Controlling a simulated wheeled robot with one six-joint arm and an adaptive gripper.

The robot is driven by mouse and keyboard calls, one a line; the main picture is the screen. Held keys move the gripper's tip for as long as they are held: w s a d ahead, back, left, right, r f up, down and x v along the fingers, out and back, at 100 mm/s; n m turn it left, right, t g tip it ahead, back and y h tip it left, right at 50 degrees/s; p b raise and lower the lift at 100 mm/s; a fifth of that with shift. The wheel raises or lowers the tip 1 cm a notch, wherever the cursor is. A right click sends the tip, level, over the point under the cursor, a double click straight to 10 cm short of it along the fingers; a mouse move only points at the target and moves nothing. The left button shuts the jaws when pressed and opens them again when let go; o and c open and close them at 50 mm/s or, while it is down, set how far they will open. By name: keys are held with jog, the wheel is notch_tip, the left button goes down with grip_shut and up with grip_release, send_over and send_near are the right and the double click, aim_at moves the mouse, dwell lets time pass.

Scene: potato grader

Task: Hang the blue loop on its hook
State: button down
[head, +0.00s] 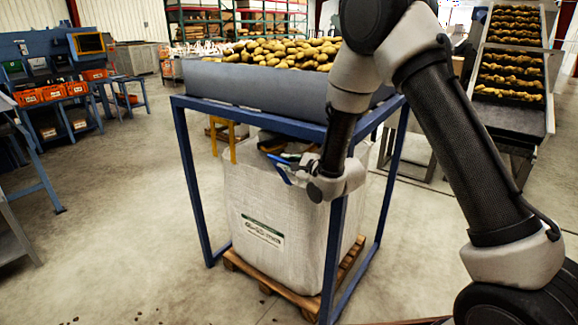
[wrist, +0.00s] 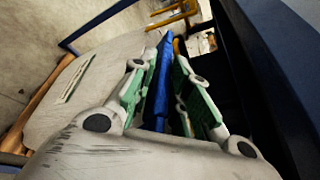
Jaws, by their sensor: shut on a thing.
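My gripper (head: 298,164) is at the front upper part of the big white bag (head: 262,205), near a blue post of the frame. In the wrist view my gripper (wrist: 160,72) has its green-padded fingers shut on the blue loop (wrist: 162,88), which runs lengthwise between them. In the head view a bit of the blue loop (head: 283,175) shows beside the fingers. A yellow strap or loop (head: 232,140) hangs at the bag's left corner, and yellow also shows at the top of the wrist view (wrist: 178,14). I cannot make out the blue loop's hook.
The blue frame (head: 190,185) stands around the bag, with a grey hopper (head: 260,88) of potatoes on top. A wooden pallet (head: 270,282) is under the bag. A potato conveyor (head: 510,110) is at right. The floor at left is mostly clear.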

jog(key=c, duration=1.5)
grip_release()
jog(key=v, duration=0.7)
jog(key=shift+s+d, duration=0.15)
jog(key=shift+s, duration=0.05)
